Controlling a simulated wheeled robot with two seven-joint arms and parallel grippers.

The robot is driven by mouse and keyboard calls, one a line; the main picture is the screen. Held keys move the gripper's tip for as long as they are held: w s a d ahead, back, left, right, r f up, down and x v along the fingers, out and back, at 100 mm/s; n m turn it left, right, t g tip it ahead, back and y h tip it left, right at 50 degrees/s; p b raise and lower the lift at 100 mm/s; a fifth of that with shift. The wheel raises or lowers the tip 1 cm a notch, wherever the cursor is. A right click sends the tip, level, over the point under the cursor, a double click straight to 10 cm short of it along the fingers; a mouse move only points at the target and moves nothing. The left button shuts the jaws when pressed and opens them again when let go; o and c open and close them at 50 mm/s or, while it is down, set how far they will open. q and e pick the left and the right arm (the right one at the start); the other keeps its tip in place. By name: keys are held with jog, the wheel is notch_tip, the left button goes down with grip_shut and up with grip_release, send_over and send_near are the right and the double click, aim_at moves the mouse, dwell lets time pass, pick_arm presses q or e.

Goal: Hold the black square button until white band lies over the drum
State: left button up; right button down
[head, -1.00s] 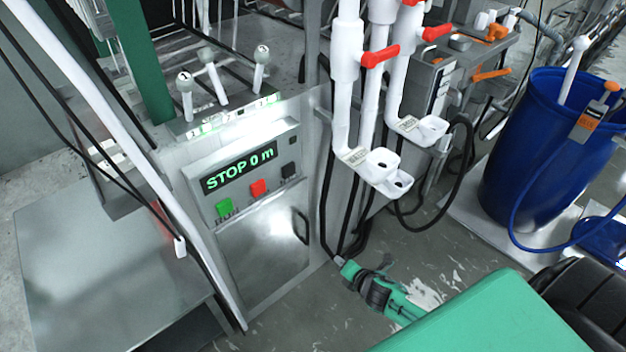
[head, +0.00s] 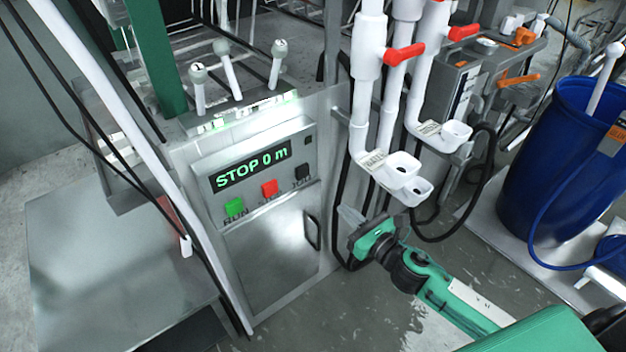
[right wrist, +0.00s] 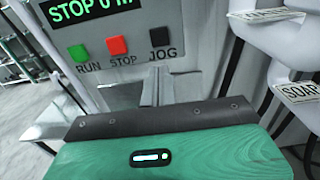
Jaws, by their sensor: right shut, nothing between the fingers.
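The black square button (head: 303,172) sits at the right of the panel's button row; the right wrist view shows it (right wrist: 159,37) above the word JOG. The display (head: 252,167) reads STOP 0 m. My right gripper (head: 350,215) is shut and empty, in front of the cabinet, below and right of the black button. In the right wrist view its fingers (right wrist: 157,88) point up toward the button, apparently apart from it. I cannot make out the white band or the drum. My left gripper is not in view.
A green RUN button (head: 234,207) and a red STOP button (head: 269,188) sit left of the black one. White pipes (head: 366,90) with red valve handles (head: 404,53) and white cups (head: 403,168) stand right of the panel. A blue barrel (head: 560,170) stands farther right.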

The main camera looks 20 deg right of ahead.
aim_at(304, 173)
jog(key=shift+w, duration=0.1)
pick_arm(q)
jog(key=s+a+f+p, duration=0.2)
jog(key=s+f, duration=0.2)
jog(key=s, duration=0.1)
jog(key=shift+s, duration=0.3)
pick_arm(e)
jog(key=x, duration=1.4)
jog(key=shift+f, duration=0.1)
